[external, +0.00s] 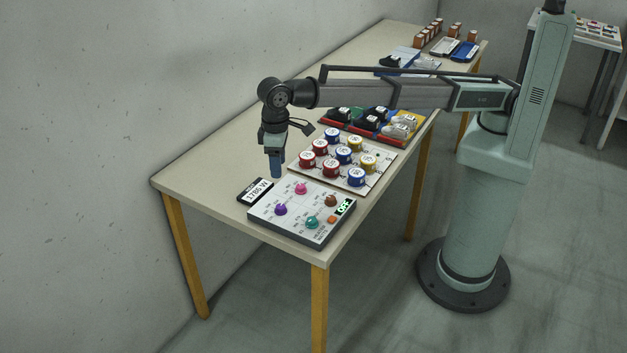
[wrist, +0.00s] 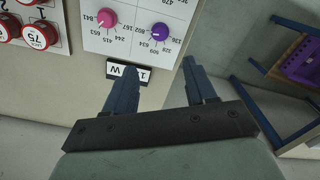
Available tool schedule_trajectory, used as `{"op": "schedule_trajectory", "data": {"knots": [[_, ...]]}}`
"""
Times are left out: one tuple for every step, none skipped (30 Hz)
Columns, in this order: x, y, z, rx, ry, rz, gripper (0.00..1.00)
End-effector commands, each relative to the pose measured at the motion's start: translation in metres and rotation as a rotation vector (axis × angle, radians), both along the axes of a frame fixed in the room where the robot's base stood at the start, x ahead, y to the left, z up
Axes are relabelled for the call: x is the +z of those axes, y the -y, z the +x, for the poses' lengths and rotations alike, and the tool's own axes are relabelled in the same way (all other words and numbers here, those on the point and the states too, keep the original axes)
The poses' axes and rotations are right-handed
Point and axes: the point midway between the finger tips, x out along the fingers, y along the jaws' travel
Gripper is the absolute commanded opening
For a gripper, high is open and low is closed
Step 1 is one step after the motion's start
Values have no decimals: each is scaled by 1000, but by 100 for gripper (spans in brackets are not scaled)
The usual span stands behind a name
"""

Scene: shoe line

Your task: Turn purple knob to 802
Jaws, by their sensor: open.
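The purple knob (external: 281,210) sits at the near left of a light control panel (external: 262,222). In the wrist view the purple knob (wrist: 160,31) lies above and between my fingertips, ringed by upside-down numbers, including 802 on its left side. A pale pointer mark shows on the knob, but its exact reading is too small to tell. My gripper (external: 277,173) points down, beyond the panel's far left edge, above the table. In the wrist view my gripper (wrist: 160,66) is open and empty, apart from the knob.
The panel also bears a pink knob (external: 301,188), a brown knob (external: 331,201), a teal knob (external: 312,222), an orange button (external: 332,219) and a small display (external: 344,207). A black-and-white plate (external: 256,191) lies by the panel. A board of round pots (external: 355,177) stands behind.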

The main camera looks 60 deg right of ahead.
Motion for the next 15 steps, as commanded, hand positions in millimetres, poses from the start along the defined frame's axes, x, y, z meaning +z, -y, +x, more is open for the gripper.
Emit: {"op": "schedule_trajectory", "data": {"knots": [[0,0,0,-26,0,0,56],[0,0,0,-44,0,0,56],[0,0,0,-67,0,0,56],[0,0,0,-81,0,0,56],[-1,0,0,-92,0,0,56],[-1,0,0,-100,0,0,56],[-2,0,-1,-103,0,0,56],[-4,0,-1,-103,-1,0,56],[-6,0,-1,-103,-1,0,56],[-9,0,-1,-103,0,-1,56],[-11,0,-1,-102,0,-1,56],[-16,1,-1,-102,-1,-2,56],[-20,1,-1,-102,-1,-2,56],[-24,1,-1,-102,0,-1,56],[-31,1,-1,-102,-1,0,56]]}}
